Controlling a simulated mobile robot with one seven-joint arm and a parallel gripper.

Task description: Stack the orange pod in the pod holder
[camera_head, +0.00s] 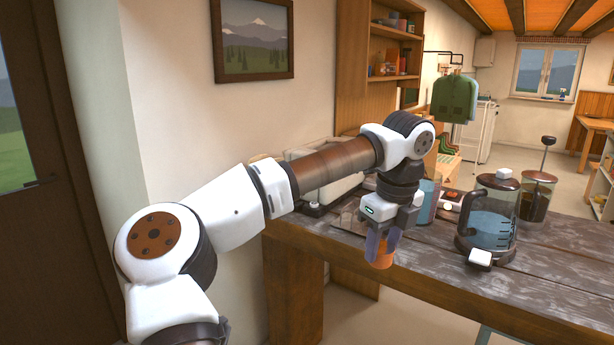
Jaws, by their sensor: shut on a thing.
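My gripper (382,246) points down at the left end of the wooden counter. It is shut on the orange pod (381,260), whose lower part shows below and between the fingers. The pod appears to be held above the counter or near its front edge; the exact height is hard to tell. I cannot clearly pick out the pod holder. A bluish cylinder (428,203) stands just behind and right of my gripper, partly hidden by it, and I cannot tell whether that is the holder.
A kettle (491,225) with blue liquid stands right on the counter (430,259), with a French press (537,200) behind it. Small red and white items (451,199) lie near the back. A pale appliance (318,178) is partly behind my arm. The counter's front middle is clear.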

